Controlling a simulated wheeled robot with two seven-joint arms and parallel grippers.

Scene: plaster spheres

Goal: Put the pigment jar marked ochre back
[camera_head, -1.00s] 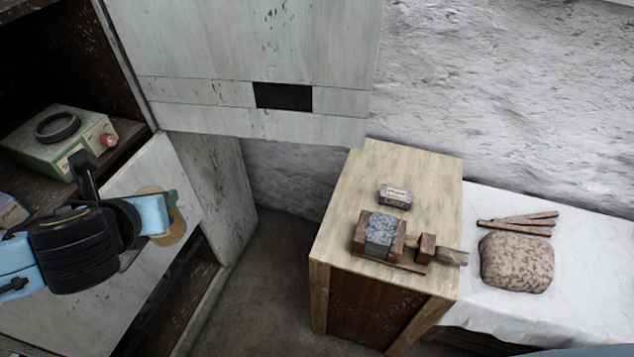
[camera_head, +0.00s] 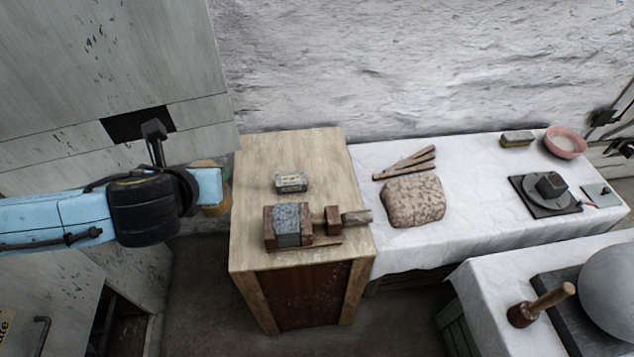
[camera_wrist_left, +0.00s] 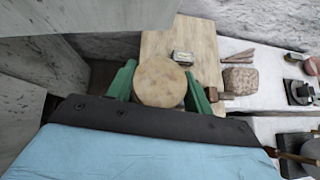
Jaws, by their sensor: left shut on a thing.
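My left gripper (camera_head: 218,190) is shut on a round tan-topped thing, seemingly the jar (camera_head: 212,208), partly hidden behind the gripper. In the left wrist view the jar's round tan top (camera_wrist_left: 160,82) sits between the green fingers of my left gripper (camera_wrist_left: 160,88). No label shows on it, so I cannot read ochre. It is held in the air just left of the wooden stand's top (camera_head: 255,160) in the head view. My right gripper is not in view.
A cloth-covered table (camera_head: 465,185) holds sticks, a mottled lump (camera_head: 413,200) and a pink bowl (camera_head: 565,142). A pale cabinet (camera_head: 100,60) stands left.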

